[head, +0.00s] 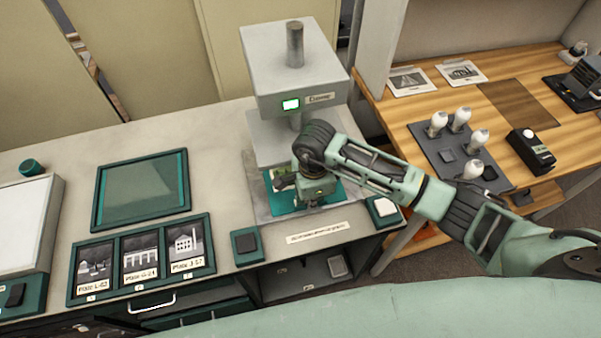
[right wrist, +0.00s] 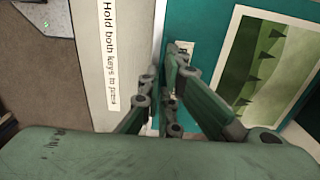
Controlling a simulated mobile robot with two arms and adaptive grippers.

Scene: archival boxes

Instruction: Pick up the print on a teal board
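The print (right wrist: 265,62) shows in the right wrist view as a pale-bordered green picture with dark triangular shapes, on a teal board (right wrist: 207,22). In the head view the teal board (head: 337,191) lies on the base of the grey press (head: 297,75), partly hidden by my arm. My right gripper (head: 311,197) is low over the board's near part, under the press head. In the right wrist view its fingers (right wrist: 178,62) come close together at the board beside the print's edge. Whether they grip the board cannot be told. My left gripper is out of view.
A teal tray (head: 140,190) and three labelled plates (head: 141,258) lie left. A wooden desk (head: 415,105) at right holds white bulbs and cards.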

